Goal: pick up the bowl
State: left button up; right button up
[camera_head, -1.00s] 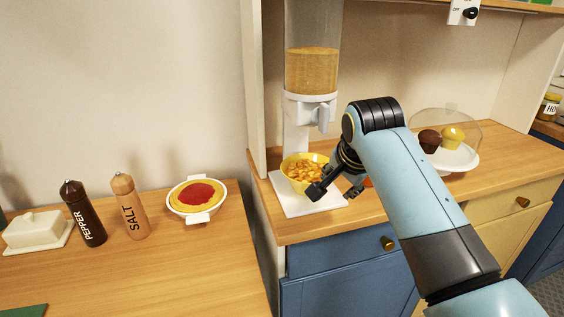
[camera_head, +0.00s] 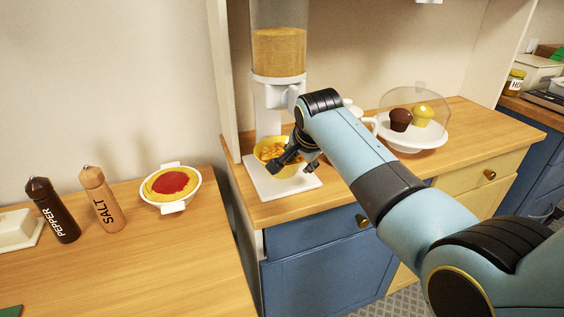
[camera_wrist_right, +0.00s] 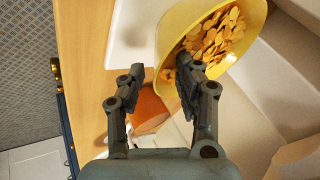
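The yellow bowl (camera_head: 264,150), filled with orange-brown flakes, sits on the dispenser's white base under the spout. The bowl also shows in the right wrist view (camera_wrist_right: 171,33), at the upper right. My right gripper (camera_head: 293,167) is at the bowl's right side in the head view and hides part of it. In the right wrist view my right gripper (camera_wrist_right: 160,66) is open, with the bowl's near edge showing between its fingertips. One finger overlaps the bowl and flakes. I cannot tell whether a finger touches the bowl. My left gripper is not in view.
The cereal dispenser (camera_head: 279,50) stands over the bowl. An orange-brown object (camera_wrist_right: 148,106) shows between the fingers. A glass-domed white cake stand (camera_head: 414,137) with muffins is at right. Salt (camera_head: 101,200), pepper (camera_head: 52,210) and a pasta dish (camera_head: 172,186) stand on the left counter.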

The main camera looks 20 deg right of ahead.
jog(key=shift+c, duration=0.2)
jog(key=shift+f, duration=0.1)
grip_shut()
dwell(0.5)
